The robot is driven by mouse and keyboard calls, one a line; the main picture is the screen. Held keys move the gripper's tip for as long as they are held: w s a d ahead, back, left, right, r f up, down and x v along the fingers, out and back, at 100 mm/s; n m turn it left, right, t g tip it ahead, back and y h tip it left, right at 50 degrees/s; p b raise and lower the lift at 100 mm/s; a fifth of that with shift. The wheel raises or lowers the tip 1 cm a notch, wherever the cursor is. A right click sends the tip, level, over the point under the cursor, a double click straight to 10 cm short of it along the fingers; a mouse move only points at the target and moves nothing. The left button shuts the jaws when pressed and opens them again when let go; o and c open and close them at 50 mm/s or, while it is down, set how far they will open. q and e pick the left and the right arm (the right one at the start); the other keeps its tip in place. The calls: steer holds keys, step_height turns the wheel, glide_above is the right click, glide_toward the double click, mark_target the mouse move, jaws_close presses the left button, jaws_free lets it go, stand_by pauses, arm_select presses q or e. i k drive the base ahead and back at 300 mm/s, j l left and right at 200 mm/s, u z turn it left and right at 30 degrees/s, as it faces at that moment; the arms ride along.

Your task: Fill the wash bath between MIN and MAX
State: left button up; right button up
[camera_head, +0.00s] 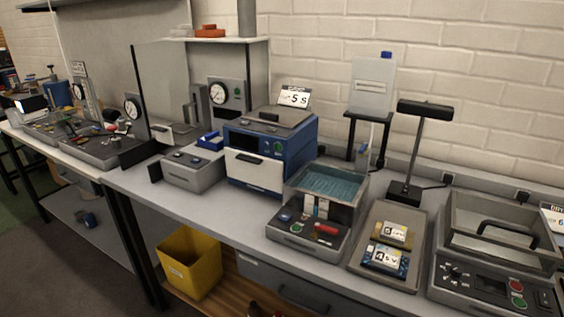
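The wash bath (333,184) appears to be the grey open tank at the middle right of the bench, with blue-green liquid in it. Its front panel (308,231) carries a red part, a green button and small light strips. Any MIN and MAX marks are too small to read, so I cannot tell the level against them. A pale container (372,85) with a blue cap stands on a black stand behind the bath. A thin pale tube or tap part (364,150) hangs below it. Neither of my grippers is in view.
A blue and white machine (268,155) stands left of the bath. Right of it are a tray (368,262) with labelled items, a black lamp (415,140) and a grey lidded unit (497,262). A yellow bin (190,262) sits below the bench.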

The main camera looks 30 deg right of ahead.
mark_target(362, 149)
steer(key=z, duration=1.35)
steer(key=i+j+z, duration=0.1)
steer(key=j, duration=0.25)
steer(key=i, duration=0.05)
